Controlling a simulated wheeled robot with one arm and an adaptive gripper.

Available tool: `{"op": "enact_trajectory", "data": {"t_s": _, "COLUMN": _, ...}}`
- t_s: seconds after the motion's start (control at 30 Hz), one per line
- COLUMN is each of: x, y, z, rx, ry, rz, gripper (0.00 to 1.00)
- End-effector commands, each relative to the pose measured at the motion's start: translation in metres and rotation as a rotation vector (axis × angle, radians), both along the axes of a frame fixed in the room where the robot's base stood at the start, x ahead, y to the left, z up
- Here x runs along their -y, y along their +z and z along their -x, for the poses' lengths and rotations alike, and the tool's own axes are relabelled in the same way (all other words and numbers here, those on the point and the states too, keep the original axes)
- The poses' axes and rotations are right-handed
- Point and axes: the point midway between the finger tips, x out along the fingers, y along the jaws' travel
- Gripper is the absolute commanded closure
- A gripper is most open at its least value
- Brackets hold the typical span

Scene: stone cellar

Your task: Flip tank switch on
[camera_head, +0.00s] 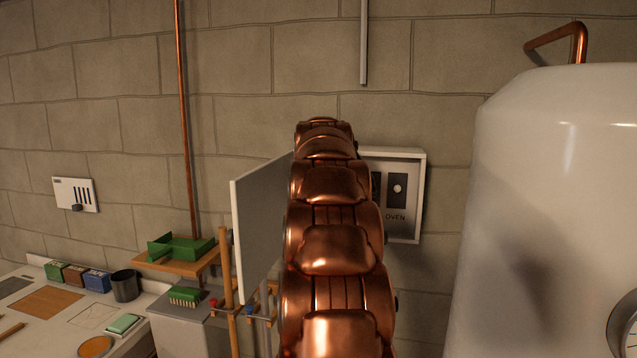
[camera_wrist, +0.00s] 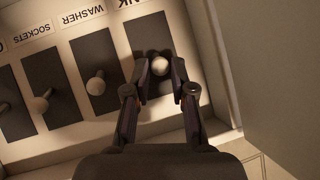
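In the wrist view the switch panel shows upside down, with dark plates and pale round-tipped levers. The tank switch (camera_wrist: 160,66) is the rightmost lever, under a label cut off to "NK". My gripper (camera_wrist: 160,70) is at this lever, with one dark finger on each side of its pale tip. The fingers are apart, with narrow gaps beside the tip; I see no clear grip. In the head view the white switch box (camera_head: 421,195) is on the wall, its door (camera_head: 258,215) swung open to the left. My copper arm hides most of the box and my gripper there.
The washer switch (camera_wrist: 96,86) and sockets switch (camera_wrist: 40,104) are left of the fingers in the wrist view. The box's side wall (camera_wrist: 213,60) is close on the right. A large white tank (camera_head: 550,190) stands right of my arm in the head view.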

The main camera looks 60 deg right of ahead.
Motion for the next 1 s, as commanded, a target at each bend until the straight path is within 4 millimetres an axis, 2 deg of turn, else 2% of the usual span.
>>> {"op": "enact_trajectory", "data": {"t_s": 0.03, "x": 0.000, "y": 0.000, "z": 0.000, "rx": 0.000, "ry": 0.000, "rz": -0.001, "gripper": 0.68}}
{"op": "enact_trajectory", "data": {"t_s": 0.17, "x": 0.000, "y": -0.001, "z": 0.000, "rx": -0.001, "ry": 0.001, "rz": -0.003, "gripper": 0.56}}
{"op": "enact_trajectory", "data": {"t_s": 0.67, "x": -0.006, "y": 0.002, "z": 0.003, "rx": -0.002, "ry": 0.001, "rz": -0.004, "gripper": 0.56}}
{"op": "enact_trajectory", "data": {"t_s": 1.0, "x": -0.035, "y": 0.025, "z": 0.024, "rx": -0.002, "ry": 0.001, "rz": -0.004, "gripper": 0.56}}
